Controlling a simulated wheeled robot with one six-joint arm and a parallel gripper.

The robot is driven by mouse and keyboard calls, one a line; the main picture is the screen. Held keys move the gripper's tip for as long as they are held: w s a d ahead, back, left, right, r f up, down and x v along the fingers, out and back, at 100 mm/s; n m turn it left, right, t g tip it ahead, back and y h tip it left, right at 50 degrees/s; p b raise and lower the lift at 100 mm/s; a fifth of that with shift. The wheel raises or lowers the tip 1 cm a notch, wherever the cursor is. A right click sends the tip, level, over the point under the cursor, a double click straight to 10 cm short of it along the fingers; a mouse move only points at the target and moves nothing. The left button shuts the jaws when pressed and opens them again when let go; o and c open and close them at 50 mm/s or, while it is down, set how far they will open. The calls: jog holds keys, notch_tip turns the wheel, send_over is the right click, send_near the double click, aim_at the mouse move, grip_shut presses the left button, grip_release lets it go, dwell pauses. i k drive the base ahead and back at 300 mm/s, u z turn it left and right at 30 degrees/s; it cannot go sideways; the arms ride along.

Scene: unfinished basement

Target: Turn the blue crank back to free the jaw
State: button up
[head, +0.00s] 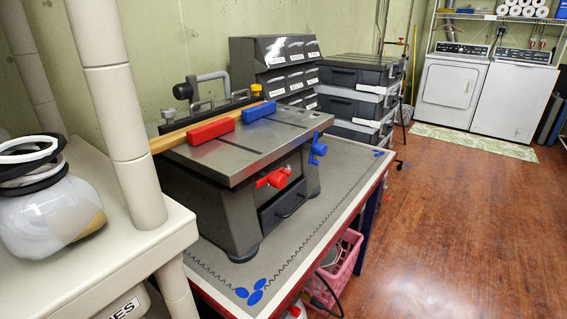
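A grey machine with a flat metal top (240,150) stands on a workbench in the head view. The blue crank (317,148) sits on its right side, just below the top's edge. A red crank (273,178) is on the front, above a dark drawer. A blue jaw block (259,110) and a red jaw block (210,130) lie on the top, beside a wooden strip (172,141) along the back. I cannot tell how tightly either block presses the strip. My gripper is not in view.
Dark drawer units (275,50) and stacked bins (352,103) stand behind the machine. A pink basket (345,265) is under the bench. The wooden floor (450,220) at right is clear.

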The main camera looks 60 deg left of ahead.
aim_at(321, 150)
jog(key=z, duration=0.05)
jog(key=k, duration=0.5)
jog(key=u, duration=0.9)
jog(key=i, duration=0.6)
